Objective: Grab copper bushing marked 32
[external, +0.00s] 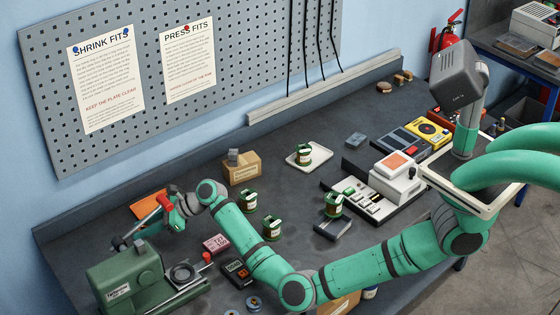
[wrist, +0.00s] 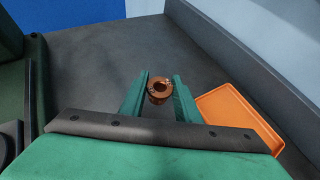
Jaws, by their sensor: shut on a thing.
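A copper bushing (wrist: 158,98), a short ring with a dark hole, sits between the two green fingers of my gripper (wrist: 162,78) in the wrist view. My gripper is shut on it, with the hole facing the camera. No number is readable on it, so I cannot tell whether it is marked 32. In the external view my gripper (external: 174,216) is at the left part of the bench, near the orange tray, and the bushing cannot be made out there.
The orange tray (wrist: 238,112) lies right of my gripper in the wrist view. A green machine (external: 122,283) stands at the bench's left front. Wall and bench edge lie behind.

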